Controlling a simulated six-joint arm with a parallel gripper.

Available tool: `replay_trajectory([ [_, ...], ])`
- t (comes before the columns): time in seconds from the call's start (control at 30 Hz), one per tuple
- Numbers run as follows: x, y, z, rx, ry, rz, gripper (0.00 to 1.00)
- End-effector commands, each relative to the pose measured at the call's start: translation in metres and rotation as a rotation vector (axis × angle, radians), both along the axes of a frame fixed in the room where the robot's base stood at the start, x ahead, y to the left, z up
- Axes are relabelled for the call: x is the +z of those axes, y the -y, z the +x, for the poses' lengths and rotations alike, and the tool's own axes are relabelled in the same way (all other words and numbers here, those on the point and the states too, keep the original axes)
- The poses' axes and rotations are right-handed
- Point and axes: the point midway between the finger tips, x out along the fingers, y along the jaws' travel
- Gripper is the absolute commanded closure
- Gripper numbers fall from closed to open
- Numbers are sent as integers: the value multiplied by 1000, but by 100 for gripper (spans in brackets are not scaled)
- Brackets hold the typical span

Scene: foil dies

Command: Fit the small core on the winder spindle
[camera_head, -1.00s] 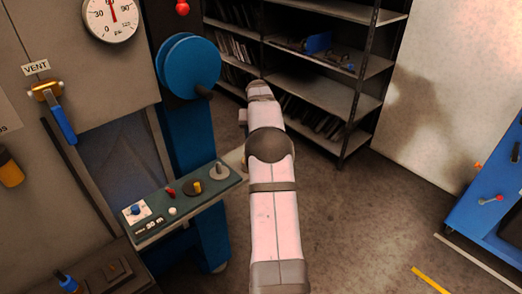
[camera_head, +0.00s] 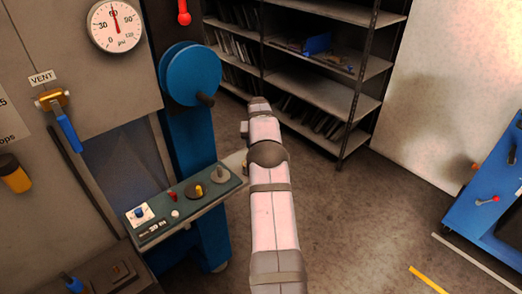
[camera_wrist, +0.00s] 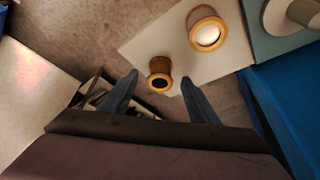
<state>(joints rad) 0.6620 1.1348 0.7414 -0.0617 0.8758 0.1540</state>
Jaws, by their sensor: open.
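In the wrist view, a small tan core (camera_wrist: 159,73) stands on a pale board with its dark bore facing the camera. My gripper (camera_wrist: 159,76) is open, its two dark fingers on either side of the small core with gaps showing. I cannot tell how far the fingertips are above the board. A larger tan core (camera_wrist: 207,29) with a pale centre stands beyond it to the right. A grey disc with a post (camera_wrist: 284,16), possibly the winder spindle, is at the top right; a similar one (camera_head: 219,176) shows on the panel in the head view. My arm hides the gripper there.
The pale board (camera_wrist: 147,38) adjoins a teal panel (camera_head: 165,212) carrying small knobs and a brown disc (camera_head: 194,191). A blue machine column (camera_head: 190,140) with a large blue wheel (camera_head: 190,75) rises behind.

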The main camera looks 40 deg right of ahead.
Motion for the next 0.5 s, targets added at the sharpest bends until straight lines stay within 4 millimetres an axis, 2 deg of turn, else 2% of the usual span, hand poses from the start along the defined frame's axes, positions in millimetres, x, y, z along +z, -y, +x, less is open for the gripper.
replay_trajectory([
  [0.23, -17, 5, 5, 0, -1, 1, 45],
  [0.5, -21, 6, 6, 0, 0, 0, 45],
])
